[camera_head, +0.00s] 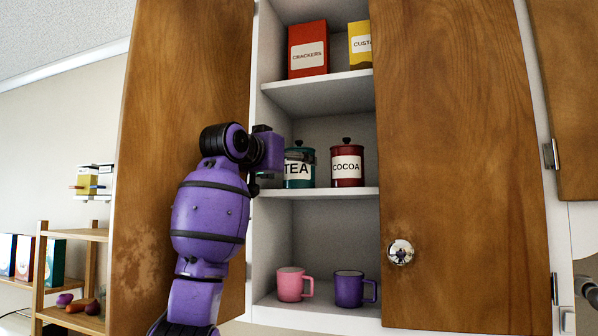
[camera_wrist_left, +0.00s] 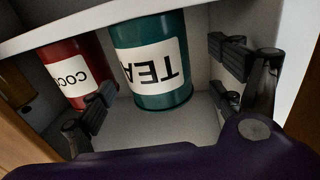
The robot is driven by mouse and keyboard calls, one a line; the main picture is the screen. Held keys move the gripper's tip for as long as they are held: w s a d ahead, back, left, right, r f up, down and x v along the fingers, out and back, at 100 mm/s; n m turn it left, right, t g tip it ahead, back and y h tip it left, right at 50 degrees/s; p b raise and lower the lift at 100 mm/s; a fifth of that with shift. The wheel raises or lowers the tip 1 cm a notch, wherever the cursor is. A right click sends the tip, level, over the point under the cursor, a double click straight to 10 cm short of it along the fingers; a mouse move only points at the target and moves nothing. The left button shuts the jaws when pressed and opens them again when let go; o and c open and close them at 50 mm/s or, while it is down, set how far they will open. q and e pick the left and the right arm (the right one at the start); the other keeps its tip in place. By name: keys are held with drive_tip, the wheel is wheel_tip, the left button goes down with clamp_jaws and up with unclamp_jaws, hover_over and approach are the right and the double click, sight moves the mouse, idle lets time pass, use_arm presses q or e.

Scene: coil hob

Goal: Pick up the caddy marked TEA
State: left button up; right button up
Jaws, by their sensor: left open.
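The TEA caddy (camera_head: 299,172) is a green tin with a white label and dark lidded top on the middle cupboard shelf. It stands left of the red COCOA caddy (camera_head: 347,166). My left gripper (camera_head: 300,155) is in front of the TEA caddy and hides part of its top and left side. In the left wrist view, the picture is upside down. The TEA caddy (camera_wrist_left: 152,67) shows ahead between the spread fingers of the open left gripper (camera_wrist_left: 162,98), with nothing held. Whether a finger touches it cannot be told. The COCOA caddy (camera_wrist_left: 72,77) is beside it.
The cupboard's left door (camera_head: 150,170) and right door (camera_head: 460,170) flank the shelves. A crackers box (camera_head: 308,48) and custard box (camera_head: 360,45) stand above. Pink (camera_head: 291,285) and purple (camera_head: 350,289) mugs stand below. A side rack (camera_head: 75,234) is at left.

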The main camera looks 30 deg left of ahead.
use_arm(q)
drive_tip(key=w, duration=0.4)
drive_tip(key=shift+w+f, duration=0.15)
drive_tip(key=c, duration=1.6)
